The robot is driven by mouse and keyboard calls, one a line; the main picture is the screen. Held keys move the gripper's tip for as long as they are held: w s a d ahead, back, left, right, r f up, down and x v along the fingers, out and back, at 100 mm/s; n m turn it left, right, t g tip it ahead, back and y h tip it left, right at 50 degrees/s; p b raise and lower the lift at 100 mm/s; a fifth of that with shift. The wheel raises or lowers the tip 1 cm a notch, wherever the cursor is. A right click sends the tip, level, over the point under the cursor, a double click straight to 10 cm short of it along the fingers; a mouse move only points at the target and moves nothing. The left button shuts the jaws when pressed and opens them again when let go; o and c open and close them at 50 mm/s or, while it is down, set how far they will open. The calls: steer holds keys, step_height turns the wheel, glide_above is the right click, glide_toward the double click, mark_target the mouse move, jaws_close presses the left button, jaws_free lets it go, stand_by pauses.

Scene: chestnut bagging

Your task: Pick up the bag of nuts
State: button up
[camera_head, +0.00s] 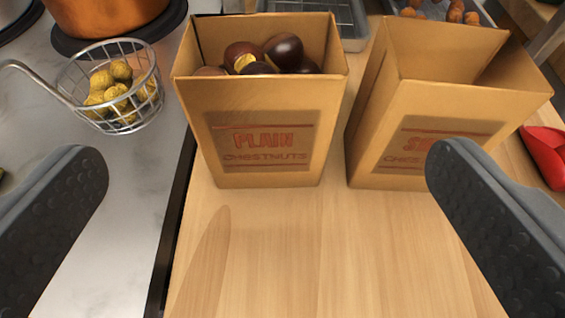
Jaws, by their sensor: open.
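A brown paper bag (262,110) printed "PLAIN CHESTNUTS" stands upright and open on the wooden board, with several dark glossy chestnuts (283,49) showing at its top. A second open paper bag (440,95) stands to its right; its label is partly hidden by a finger, and no nuts show in the part of its inside that I see. My gripper (268,185) is open and empty. Its two dark fingers stand wide apart at the left and right of the view, in front of the bags, touching neither.
A wire basket (112,84) with yellowish nuts sits on the metal counter at left, near a copper pot (105,14). Behind the bags are metal trays, one holding brown nuts (455,12). A red object (544,152) lies at right. The wooden board (300,260) in front is clear.

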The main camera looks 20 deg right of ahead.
mark_target(267, 86)
steer(key=x, duration=0.7)
steer(key=shift+w, duration=0.2)
steer(key=shift+x, duration=2.75)
steer(key=shift+a+r, duration=0.1)
steer(key=shift+a, duration=0.05)
steer(key=c, duration=1.4)
steer(key=shift+c, duration=0.2)
steer(key=shift+r, duration=0.1)
